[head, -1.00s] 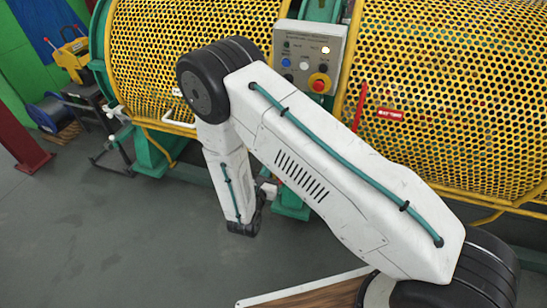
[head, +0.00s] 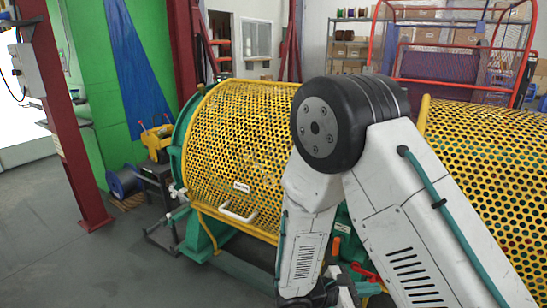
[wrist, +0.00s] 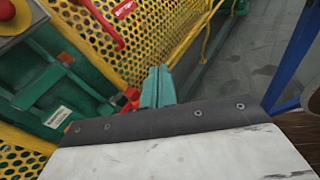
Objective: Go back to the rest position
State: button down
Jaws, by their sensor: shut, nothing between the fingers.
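My gripper (wrist: 157,88) shows in the wrist view as two teal fingers pressed together past a dark plate, with nothing between them. It is near the machine's green frame (wrist: 62,95) and yellow perforated guard (wrist: 165,30); I cannot tell the exact gap. In the head view my white arm is bent, its black elbow joint high at the middle and its forearm hanging down in front of the guard (head: 235,150). The wrist is at the bottom edge, and I cannot make out the fingers clearly there.
A red handle (wrist: 102,24) and a red button (wrist: 6,10) are close in the wrist view. The grey floor (head: 90,265) there is clear.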

jog(key=s+d+r+m+y, duration=0.1)
jog(key=s+r+m+y, duration=0.6)
jog(key=r, duration=0.6)
jog(key=s+d+r+m+g+y, duration=0.1)
jog(key=s+r+m+y, duration=0.7)
jog(key=s+r+m, duration=0.3)
notch_tip(320, 180, up, 2)
jog(key=s, duration=0.2)
jog(key=shift+s+d+y, duration=0.3)
jog(key=shift+s+d, duration=0.05)
jog(key=shift+s, duration=0.05)
jog(key=shift+d, duration=0.15)
